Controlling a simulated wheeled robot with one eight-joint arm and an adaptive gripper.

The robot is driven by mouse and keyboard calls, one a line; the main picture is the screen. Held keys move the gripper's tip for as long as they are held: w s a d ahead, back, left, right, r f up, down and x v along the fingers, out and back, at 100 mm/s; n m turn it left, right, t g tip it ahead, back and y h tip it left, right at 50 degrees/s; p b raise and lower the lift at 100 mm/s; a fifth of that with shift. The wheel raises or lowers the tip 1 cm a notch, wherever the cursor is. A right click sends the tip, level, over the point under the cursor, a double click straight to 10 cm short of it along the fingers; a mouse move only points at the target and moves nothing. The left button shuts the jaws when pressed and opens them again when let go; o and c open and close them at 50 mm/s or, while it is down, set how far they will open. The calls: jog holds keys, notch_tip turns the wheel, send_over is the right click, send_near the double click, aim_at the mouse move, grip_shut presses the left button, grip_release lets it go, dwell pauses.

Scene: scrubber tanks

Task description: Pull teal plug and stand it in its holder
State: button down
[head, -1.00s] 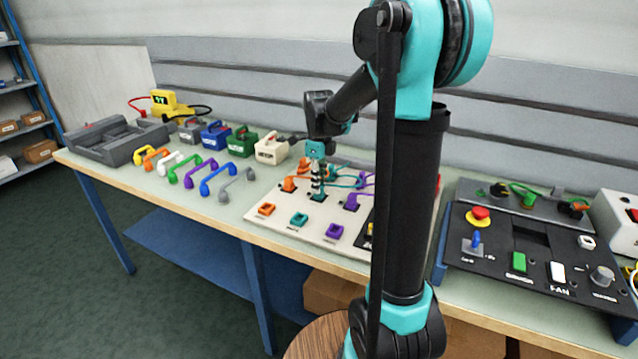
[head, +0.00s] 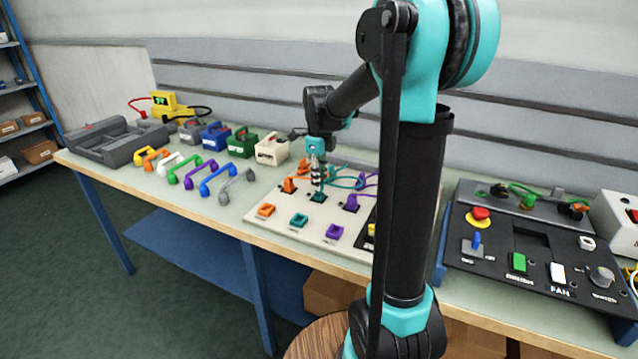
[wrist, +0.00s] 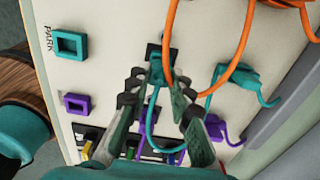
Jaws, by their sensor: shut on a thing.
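The teal plug (wrist: 156,70) is between my fingertips, with its teal cable looping down past the fingers in the wrist view. My gripper (wrist: 158,82) is shut on it, over the dark socket patch (wrist: 153,49) on the white board. In the head view my gripper (head: 318,184) points down at the middle of the board's back row. I cannot tell whether the plug is still seated or just clear of the socket. The teal holder (wrist: 69,45), an open square frame beside the word PARK, is empty; it also shows at the board's front in the head view (head: 299,220).
An orange plug (head: 289,185) and a purple plug (head: 351,203) stand either side of my gripper. Orange (head: 266,210) and purple (head: 334,232) holders flank the teal one. Loose orange cable (wrist: 240,60) hangs near my fingers. A black control panel (head: 540,250) is to the right.

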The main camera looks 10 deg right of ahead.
jog(key=shift+r, duration=1.75)
jog(key=shift+r, duration=0.15)
jog(key=shift+r, duration=0.7)
jog(key=shift+s, duration=0.1)
jog(key=s+a, duration=0.7)
jog(key=s, duration=0.3)
jog(key=shift+s+a, duration=0.2)
jog(key=shift+a, duration=0.15)
jog(key=shift+f, duration=0.15)
jog(key=shift+f, duration=2.15)
